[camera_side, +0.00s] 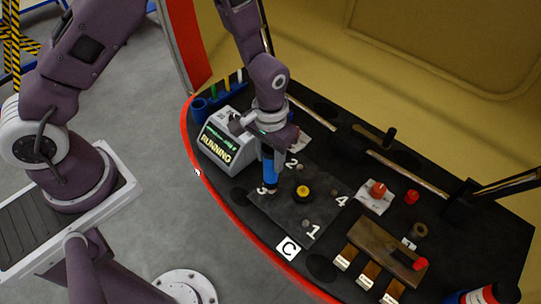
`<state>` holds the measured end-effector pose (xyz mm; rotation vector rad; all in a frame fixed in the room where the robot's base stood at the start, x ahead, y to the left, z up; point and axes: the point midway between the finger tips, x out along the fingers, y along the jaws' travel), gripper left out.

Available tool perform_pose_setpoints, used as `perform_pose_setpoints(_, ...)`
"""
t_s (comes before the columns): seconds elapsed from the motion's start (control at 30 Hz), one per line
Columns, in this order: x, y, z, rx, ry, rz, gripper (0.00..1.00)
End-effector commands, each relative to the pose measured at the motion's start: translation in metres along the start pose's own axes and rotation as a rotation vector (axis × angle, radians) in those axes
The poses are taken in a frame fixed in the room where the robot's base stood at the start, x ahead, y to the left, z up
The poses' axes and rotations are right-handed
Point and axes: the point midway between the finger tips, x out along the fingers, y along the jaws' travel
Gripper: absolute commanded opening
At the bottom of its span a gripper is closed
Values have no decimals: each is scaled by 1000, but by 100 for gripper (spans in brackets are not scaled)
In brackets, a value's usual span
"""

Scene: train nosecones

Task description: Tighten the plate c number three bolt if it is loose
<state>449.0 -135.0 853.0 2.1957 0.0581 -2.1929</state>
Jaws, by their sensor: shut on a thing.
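Plate C (283,213) is a dark square plate on the black table, with the white "C" label (288,248) at its front edge. The numbers 1, 2, 3 (264,188) and 4 are printed near its corners. My gripper (272,143) is shut on a blue cylindrical tool (269,168), held upright. The tool's lower end is at the corner marked 3, and the number three bolt is hidden by it. I cannot tell whether the tool touches the bolt or whether the bolt is loose. Small bolts show near 1 (306,223), 2 (299,167) and 4 (334,192).
A yellow-and-black knob (302,191) stands mid-plate. A grey box (226,140) reading "RUNNING" is left of the tool. A white pad (372,202) with an orange-topped part and a wooden block (386,249) lie right. A red rim (205,180) edges the table.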

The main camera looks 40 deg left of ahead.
Motion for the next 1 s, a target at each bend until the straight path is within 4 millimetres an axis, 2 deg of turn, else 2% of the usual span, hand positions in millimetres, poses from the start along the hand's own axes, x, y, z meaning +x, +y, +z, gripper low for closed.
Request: perform_pose_setpoints(1.0, 5, 0, 0, 0, -1, 0, 0)
